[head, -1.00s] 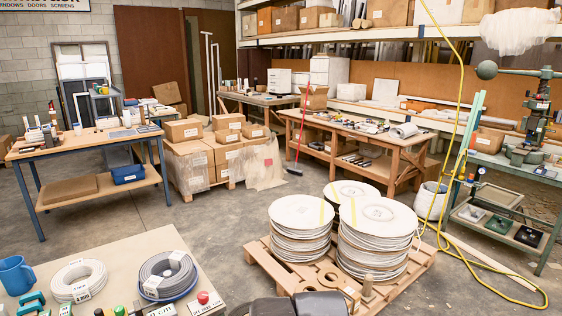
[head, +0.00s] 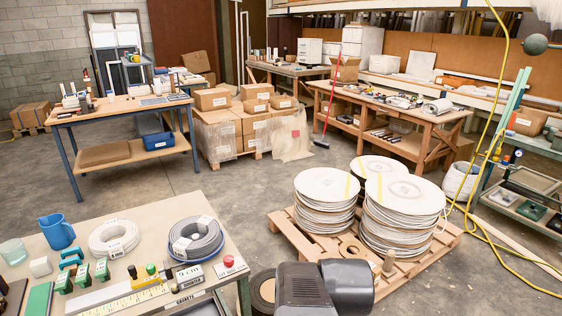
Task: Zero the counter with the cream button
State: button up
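On the near bench (head: 130,232), a small white box with a red button (head: 228,260) stands at the right corner. My gripper is not in view; dark grey parts at the bottom middle look like my own arm.
A yellow hose (head: 478,150) hangs and trails on the right. A green-framed stand (head: 488,188) is at the right edge. Open floor (head: 235,200) lies behind the near bench.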

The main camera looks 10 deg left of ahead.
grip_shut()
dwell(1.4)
